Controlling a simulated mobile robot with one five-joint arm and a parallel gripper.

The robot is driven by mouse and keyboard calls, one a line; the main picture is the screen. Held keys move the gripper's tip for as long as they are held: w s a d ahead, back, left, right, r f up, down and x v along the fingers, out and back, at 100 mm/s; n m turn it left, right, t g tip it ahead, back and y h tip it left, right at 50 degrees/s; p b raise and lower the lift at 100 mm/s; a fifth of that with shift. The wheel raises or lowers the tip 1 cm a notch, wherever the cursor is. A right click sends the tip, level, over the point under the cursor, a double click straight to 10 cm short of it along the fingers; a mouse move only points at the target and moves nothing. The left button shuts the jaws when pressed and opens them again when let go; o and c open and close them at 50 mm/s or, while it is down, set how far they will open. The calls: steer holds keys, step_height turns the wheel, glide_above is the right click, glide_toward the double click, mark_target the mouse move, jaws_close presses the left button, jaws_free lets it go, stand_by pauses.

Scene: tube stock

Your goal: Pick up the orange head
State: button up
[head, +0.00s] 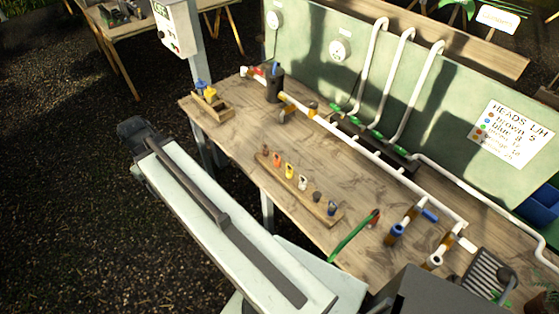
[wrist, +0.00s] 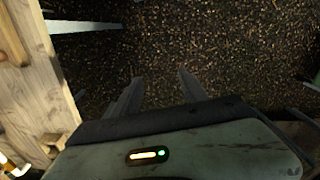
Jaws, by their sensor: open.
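The orange head (head: 277,160) stands in a wooden strip (head: 297,189) on the workbench in the head view, second from the strip's far left end. A brown head (head: 265,151) is on its left and a yellow head (head: 289,171) on its right. The wrist view does not show the orange head clearly. My gripper (wrist: 158,84) is open and empty in the wrist view, its two fingers apart over dark gravelly ground. It is away from the orange head, beyond the edge of the wooden bench.
The bench (head: 350,183) carries white piping (head: 375,153), a dark cup (head: 274,88) and a small wooden box (head: 212,106). A green stalk-like tool (head: 350,238) lies near the strip's right end. A green panel (head: 300,50) stands behind. Bare bench lies behind the strip.

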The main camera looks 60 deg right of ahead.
steer(key=s+d+m, duration=0.1)
steer(key=s+d, duration=0.2)
steer(key=d, duration=0.6)
steer(key=s+d, duration=0.3)
steer(key=d, duration=0.6)
steer(key=m+b, duration=0.1)
steer(key=m, duration=0.1)
glide_above(278, 160)
steer(key=shift+d+f, duration=0.4)
steer(key=shift+f, duration=0.3)
steer(key=f+b, duration=0.8)
steer(key=shift+w+a+f, duration=0.1)
steer(key=shift+w+a, duration=0.05)
steer(key=shift+w, duration=0.05)
steer(key=shift+r, duration=0.2)
jaws_close()
